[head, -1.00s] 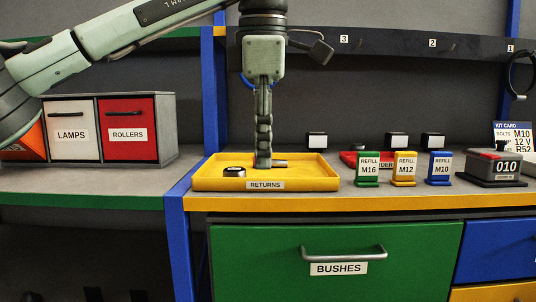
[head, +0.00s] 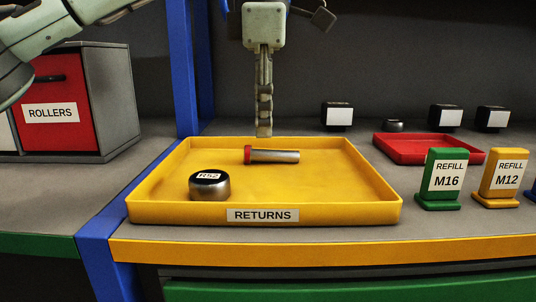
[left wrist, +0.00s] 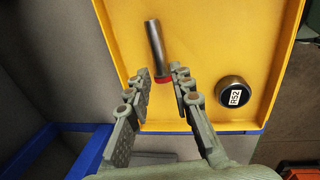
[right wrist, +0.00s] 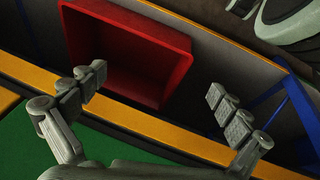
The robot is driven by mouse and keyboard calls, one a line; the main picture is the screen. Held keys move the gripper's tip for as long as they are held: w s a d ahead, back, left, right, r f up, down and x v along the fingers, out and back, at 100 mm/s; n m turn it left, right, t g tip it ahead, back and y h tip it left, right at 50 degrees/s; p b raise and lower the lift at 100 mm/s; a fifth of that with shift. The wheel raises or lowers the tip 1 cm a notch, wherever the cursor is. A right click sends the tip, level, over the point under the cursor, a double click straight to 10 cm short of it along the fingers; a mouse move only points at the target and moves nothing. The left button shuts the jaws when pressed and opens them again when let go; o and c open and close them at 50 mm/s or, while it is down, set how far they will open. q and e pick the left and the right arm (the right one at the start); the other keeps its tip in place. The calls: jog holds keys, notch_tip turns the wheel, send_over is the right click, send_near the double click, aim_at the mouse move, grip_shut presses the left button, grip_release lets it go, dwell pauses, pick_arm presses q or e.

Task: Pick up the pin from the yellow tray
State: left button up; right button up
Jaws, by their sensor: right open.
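The yellow tray (head: 330,213), labelled RETURNS, stands on the counter in the head view. The pin (head: 275,156), a grey metal rod with a red head at its left end, lies in it near the back wall. My left gripper (head: 264,134) points down at the tray's back rim, apart from the pin. In the left wrist view its fingers (left wrist: 157,78) are spread and empty, with the pin's red head (left wrist: 163,79) in line with the gap, beyond the tips. My right gripper (right wrist: 155,82) is open and empty, seen only in the right wrist view.
A dark round R52 weight (head: 210,186) sits in the tray's front left. A red tray (head: 420,150) and green (head: 443,180) and yellow (head: 500,180) refill stands are to the right. A blue post (head: 185,70) rises behind left. A red bin (right wrist: 135,50) shows in the right wrist view.

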aim_at(263, 150)
pick_arm(q)
jog(key=f, duration=0.5)
jog(key=shift+w+a, duration=0.1)
jog(key=shift+w, duration=0.25)
grip_shut()
